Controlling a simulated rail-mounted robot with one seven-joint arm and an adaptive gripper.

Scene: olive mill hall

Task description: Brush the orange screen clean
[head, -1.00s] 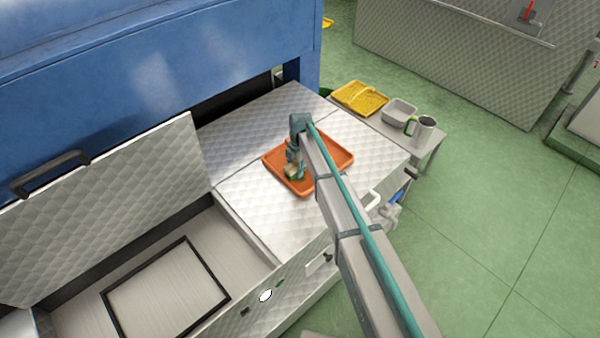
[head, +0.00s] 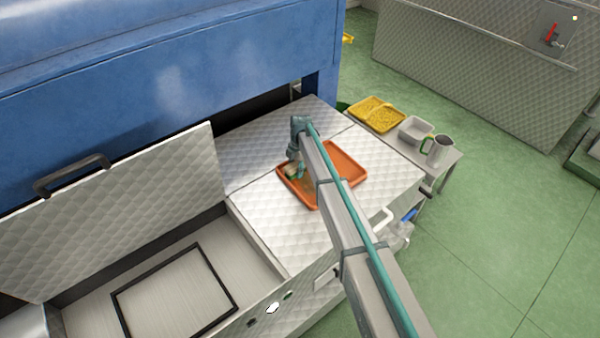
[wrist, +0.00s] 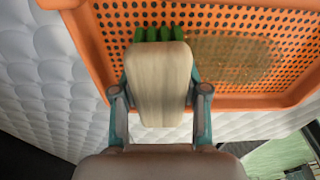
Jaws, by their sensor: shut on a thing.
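The orange screen (head: 350,163) is a shallow perforated tray. It lies on the quilted metal worktop (head: 250,150) below the blue machine. My gripper (head: 293,172) is over the screen's left corner. It is shut on a brush, whose pale wooden block (wrist: 162,85) and green bristles (wrist: 158,34) show in the wrist view. The bristles are over the mesh near the rim (wrist: 85,50); whether they touch it is hard to tell. A brownish patch of residue (wrist: 235,60) lies on the mesh to the right of the brush. My arm hides part of the screen in the head view.
A side table on the right holds a yellow tray (head: 378,114), a grey tub (head: 415,129) and a metal jug (head: 438,150) with a green handle. A raised quilted lid (head: 110,215) stands over an open bay on the left. Bare worktop surrounds the screen.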

